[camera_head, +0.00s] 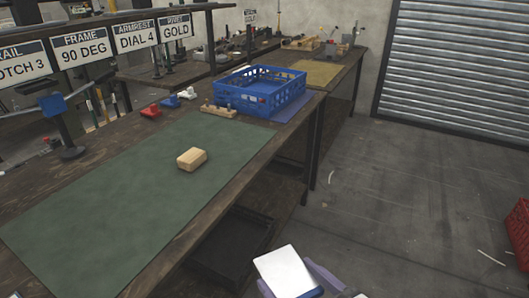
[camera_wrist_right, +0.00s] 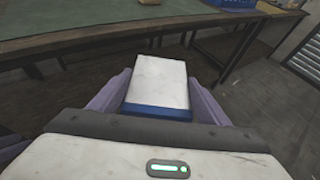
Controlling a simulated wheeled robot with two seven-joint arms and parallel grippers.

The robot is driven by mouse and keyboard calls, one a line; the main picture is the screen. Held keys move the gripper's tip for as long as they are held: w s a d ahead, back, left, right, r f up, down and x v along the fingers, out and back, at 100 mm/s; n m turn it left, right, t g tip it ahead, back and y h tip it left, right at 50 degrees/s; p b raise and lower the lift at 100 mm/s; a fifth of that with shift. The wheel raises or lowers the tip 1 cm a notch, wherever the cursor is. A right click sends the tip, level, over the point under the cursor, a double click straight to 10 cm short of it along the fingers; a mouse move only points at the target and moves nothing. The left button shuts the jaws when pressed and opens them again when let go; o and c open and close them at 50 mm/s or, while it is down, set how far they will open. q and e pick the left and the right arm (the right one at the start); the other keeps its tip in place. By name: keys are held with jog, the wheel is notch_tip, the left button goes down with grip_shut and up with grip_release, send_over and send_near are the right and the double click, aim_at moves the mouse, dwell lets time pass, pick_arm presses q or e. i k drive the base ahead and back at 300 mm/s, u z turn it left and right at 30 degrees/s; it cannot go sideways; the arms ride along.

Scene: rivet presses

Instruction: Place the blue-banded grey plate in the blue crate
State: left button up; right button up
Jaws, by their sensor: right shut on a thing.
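The blue-banded grey plate (camera_head: 286,270) is at the bottom of the head view, pale on top with a blue band at its near end. My right gripper (camera_head: 318,284) is shut on it, out in front of the bench's near edge. The right wrist view shows the plate (camera_wrist_right: 158,82) between two purple-grey fingers of my right gripper (camera_wrist_right: 157,90), its blue band nearest the palm. The blue crate (camera_head: 262,105) stands on the bench farther back; its inside shows no contents I can make out. My left gripper is not in view.
A wooden block (camera_head: 191,159) lies on the green mat (camera_head: 110,200). A wooden piece (camera_head: 217,111), a red part (camera_head: 150,110) and blue and white parts sit near the crate. A red crate (camera_head: 522,232) stands on the floor at right. Open floor lies right of the bench.

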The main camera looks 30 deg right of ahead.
aim_at(271, 90)
jog(key=z, duration=2.2)
jog(key=i, duration=2.9)
jog(key=u, duration=2.15)
